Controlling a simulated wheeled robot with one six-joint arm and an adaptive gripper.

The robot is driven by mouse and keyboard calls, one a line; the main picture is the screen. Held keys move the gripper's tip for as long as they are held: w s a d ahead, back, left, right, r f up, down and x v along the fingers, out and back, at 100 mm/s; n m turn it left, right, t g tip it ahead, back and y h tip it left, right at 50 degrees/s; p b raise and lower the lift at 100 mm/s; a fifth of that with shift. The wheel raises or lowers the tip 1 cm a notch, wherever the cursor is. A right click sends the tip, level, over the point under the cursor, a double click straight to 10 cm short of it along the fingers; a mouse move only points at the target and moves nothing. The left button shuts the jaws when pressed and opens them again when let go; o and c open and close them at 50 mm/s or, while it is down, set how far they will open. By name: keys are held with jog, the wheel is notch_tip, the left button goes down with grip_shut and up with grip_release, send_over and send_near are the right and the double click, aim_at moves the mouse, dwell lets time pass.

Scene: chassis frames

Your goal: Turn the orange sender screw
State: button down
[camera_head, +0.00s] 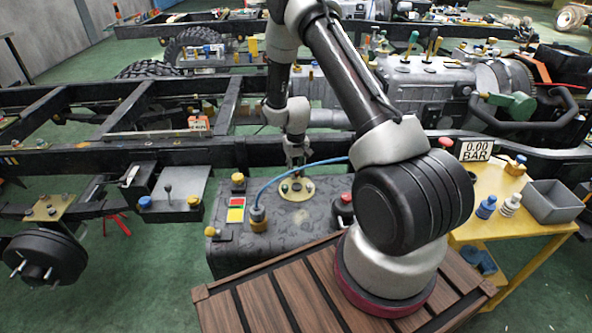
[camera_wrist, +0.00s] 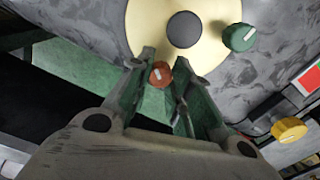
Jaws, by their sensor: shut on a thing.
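The orange sender screw (camera_wrist: 161,76) shows in the wrist view as a small round orange-red head with a white mark. It sits at the edge of a cream round flange (camera_wrist: 148,25) with a dark grey centre cap (camera_wrist: 184,29). My gripper (camera_wrist: 161,67) is shut on the screw, one finger on each side. In the head view my gripper (camera_head: 295,160) points down over the flange (camera_head: 296,193) on top of a dark grey tank (camera_head: 280,232). The screw is not clear in the head view.
A green knob (camera_wrist: 239,37) sits by the flange, and a yellow knob (camera_wrist: 288,130) is farther right in the wrist view. A blue hose (camera_head: 290,176) runs across the tank from a fitting. A yellow bench (camera_head: 500,215) holds a grey bin (camera_head: 553,202) and small fittings.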

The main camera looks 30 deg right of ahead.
aim_at(296, 171)
jog(key=n, duration=0.4)
jog(key=shift+n, duration=2.1)
jog(key=c, duration=1.3)
grip_release()
jog(key=shift+o, duration=0.2)
notch_tip(296, 171, up, 12)
